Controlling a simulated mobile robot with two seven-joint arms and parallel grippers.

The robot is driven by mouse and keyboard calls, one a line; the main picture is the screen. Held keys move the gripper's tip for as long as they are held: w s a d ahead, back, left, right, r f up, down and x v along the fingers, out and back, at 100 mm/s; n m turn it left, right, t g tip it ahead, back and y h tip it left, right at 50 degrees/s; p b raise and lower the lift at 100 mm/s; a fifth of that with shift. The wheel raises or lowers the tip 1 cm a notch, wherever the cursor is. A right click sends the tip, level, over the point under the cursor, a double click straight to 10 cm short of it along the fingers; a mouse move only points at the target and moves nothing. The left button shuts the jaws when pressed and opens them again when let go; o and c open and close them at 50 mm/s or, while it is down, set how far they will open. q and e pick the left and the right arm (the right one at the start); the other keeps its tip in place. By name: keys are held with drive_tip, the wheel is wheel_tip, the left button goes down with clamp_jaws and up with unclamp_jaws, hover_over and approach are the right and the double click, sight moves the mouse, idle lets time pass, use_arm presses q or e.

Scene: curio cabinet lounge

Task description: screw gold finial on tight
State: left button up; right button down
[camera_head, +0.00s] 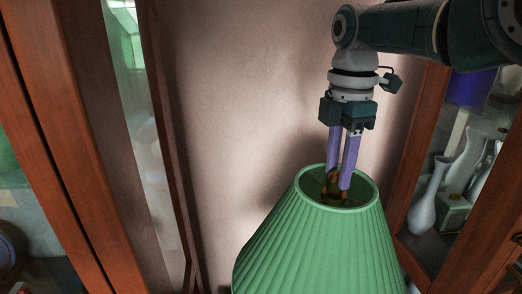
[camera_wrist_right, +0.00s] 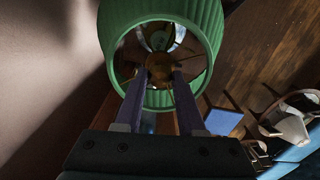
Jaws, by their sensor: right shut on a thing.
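A green pleated lampshade (camera_head: 318,250) stands in the lower middle of the head view, its round top opening facing up. My right gripper (camera_head: 338,186) points down into that opening, its two purple fingers inside the rim. It is shut on the gold finial (camera_head: 332,187), a small brownish-gold piece at the middle of the opening, partly hidden by the fingers. In the right wrist view the finial (camera_wrist_right: 160,68) sits between the fingertips, over the thin spokes inside the shade (camera_wrist_right: 205,22). The thread under it is hidden. My left gripper is not in view.
A wooden glass cabinet (camera_head: 95,150) stands close on the left. Another cabinet on the right holds pale vases (camera_head: 427,195). A plain wall (camera_head: 235,110) is behind the lamp. In the wrist view a wooden floor (camera_wrist_right: 262,50) and chairs lie below.

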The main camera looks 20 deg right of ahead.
drive_tip(key=m, duration=0.6)
drive_tip(key=shift+f, duration=0.2)
drive_tip(key=m, duration=0.7)
drive_tip(key=shift+f, duration=0.1)
drive_tip(key=c, duration=0.9)
unclamp_jaws()
drive_tip(key=shift+c, duration=0.2)
drive_tip(key=shift+o, duration=0.8)
drive_tip(key=shift+s, duration=0.1)
drive_tip(key=shift+o, duration=0.8)
